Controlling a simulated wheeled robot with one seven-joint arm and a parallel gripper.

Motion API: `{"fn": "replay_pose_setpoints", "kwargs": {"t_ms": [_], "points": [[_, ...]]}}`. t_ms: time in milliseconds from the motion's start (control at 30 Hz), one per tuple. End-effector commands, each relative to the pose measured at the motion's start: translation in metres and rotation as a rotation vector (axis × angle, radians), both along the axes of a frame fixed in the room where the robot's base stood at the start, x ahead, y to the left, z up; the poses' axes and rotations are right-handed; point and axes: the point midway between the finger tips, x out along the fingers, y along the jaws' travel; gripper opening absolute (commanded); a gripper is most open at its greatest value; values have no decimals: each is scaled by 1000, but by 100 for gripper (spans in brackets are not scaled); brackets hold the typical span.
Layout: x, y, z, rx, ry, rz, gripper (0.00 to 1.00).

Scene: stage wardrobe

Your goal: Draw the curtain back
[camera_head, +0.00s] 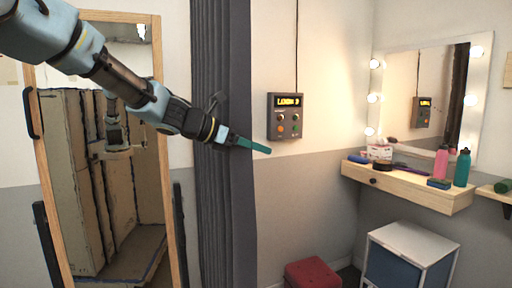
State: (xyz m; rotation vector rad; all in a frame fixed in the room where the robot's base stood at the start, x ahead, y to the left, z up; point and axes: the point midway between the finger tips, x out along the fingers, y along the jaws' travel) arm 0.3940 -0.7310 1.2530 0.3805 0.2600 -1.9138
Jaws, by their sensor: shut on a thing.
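The dark grey curtain (222,220) hangs in vertical folds from the top of the view to the bottom, gathered in a narrow band left of the middle. My arm reaches across it from the upper left. My gripper (254,145) is at the curtain's right edge, about halfway up, shut on the curtain. A teal finger shows past the edge in front of the wall. The grip itself is partly hidden by the gripper body.
A wood-framed mirror (165,150) stands left of the curtain. A control box (285,116) is on the wall to the right. Further right are a wooden shelf (408,188) with bottles, a lit mirror (428,100), a white cabinet (412,240) and a red stool (312,274).

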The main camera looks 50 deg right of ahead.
Motion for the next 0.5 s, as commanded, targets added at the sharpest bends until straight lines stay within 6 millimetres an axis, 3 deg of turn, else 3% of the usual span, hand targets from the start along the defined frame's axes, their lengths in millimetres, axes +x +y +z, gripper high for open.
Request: {"fn": "replay_pose_setpoints", "kwargs": {"t_ms": [433,467,500], "points": [[1,0,-1,1,0,1,0],[1,0,-1,1,0,1,57],[1,0,-1,1,0,1,61]]}}
